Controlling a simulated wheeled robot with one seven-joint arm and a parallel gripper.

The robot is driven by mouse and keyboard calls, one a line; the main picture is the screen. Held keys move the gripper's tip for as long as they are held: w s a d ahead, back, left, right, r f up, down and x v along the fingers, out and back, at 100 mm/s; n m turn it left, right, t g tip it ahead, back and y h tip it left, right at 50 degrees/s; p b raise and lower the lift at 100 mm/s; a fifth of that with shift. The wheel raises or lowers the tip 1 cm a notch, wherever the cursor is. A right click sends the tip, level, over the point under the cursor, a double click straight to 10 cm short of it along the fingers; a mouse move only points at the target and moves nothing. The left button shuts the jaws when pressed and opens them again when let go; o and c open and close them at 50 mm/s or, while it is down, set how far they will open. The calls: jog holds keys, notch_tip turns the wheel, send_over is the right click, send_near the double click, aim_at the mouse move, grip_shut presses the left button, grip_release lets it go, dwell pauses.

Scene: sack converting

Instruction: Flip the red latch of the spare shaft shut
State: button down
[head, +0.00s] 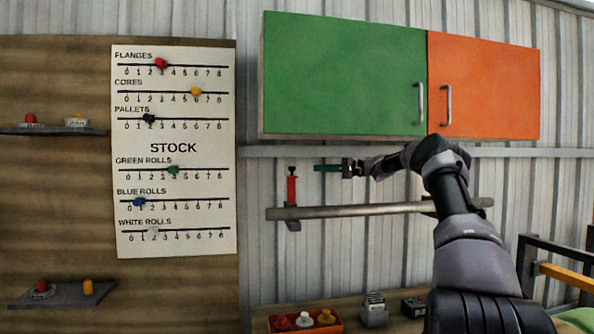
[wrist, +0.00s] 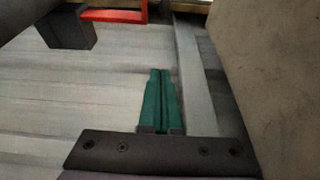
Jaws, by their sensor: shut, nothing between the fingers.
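The spare shaft (head: 360,210) is a long grey bar lying level along the ribbed wall. The red latch (head: 291,189) stands upright at its left end, its top above the bar. In the wrist view the red latch (wrist: 112,15) shows at the top edge, partly cut off. My gripper (head: 317,168) has green fingers and points left, level with the latch's top and a little to its right, apart from it. In the wrist view my gripper's fingers (wrist: 160,72) are together with nothing between them.
A green and orange wall cabinet (head: 345,75) hangs above my gripper. A stock board (head: 175,150) is at left. Below, a bench carries an orange tray (head: 335,326) of knobs and a grey holder (head: 375,315). The wall between shaft and bench is clear.

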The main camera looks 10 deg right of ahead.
aim_at(292, 172)
jog(key=a, duration=0.9)
jog(key=shift+s+a, duration=0.3)
jog(key=shift+s, duration=0.05)
jog(key=shift+s, duration=0.15)
dwell(0.4)
